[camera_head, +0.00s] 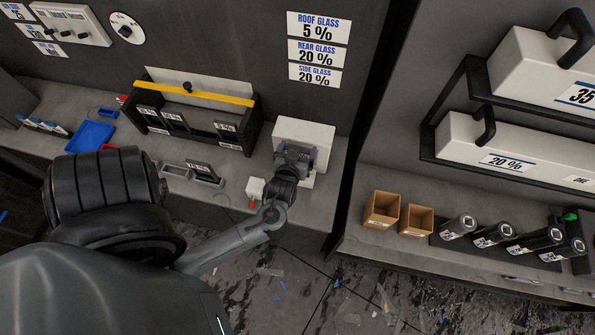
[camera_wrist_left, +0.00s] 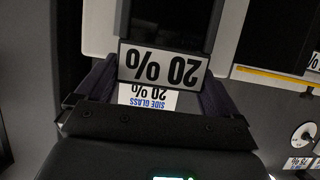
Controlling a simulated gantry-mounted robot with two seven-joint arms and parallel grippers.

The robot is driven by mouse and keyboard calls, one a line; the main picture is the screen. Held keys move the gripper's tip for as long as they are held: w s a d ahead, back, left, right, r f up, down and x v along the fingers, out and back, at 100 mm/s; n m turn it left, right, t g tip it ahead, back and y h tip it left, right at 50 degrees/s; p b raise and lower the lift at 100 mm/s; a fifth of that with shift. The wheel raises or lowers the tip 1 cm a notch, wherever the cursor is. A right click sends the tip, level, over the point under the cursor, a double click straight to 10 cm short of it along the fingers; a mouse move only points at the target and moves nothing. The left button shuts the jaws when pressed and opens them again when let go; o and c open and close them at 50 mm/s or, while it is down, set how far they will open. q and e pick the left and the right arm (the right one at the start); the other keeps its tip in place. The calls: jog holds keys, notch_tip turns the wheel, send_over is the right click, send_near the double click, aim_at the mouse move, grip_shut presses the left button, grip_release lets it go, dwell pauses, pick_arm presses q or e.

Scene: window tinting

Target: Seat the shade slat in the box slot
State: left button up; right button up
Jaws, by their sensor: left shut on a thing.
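My left gripper (camera_head: 296,154) is shut at the front of the white box (camera_head: 318,131) on the counter, right of the middle. In the left wrist view, its purple-padded fingers stand on both sides of a dark shade slat (camera_wrist_left: 163,68) bearing an upside-down "20 %" label. White surface shows on both sides of the slat there. In the head view the gripper hides most of the slat and the box front. The slot is not visible, so I cannot tell whether the slat is in it. My right gripper is not in view.
A black rack (camera_head: 242,131) with a yellow bar stands left of the box. A small labelled holder (camera_head: 205,174), a small white block (camera_head: 255,188) and a blue tray (camera_head: 91,138) lie on the counter. Brown boxes (camera_head: 383,211) and dark rolls (camera_head: 496,236) sit at right.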

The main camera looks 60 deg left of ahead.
pick_arm(q)
jog(key=shift+f+b, duration=0.5)
jog(key=shift+f, duration=2)
jog(key=shift+f, duration=0.2)
jog(key=o, duration=1)
jog(key=shift+c, duration=0.2)
jog(key=shift+r, duration=0.1)
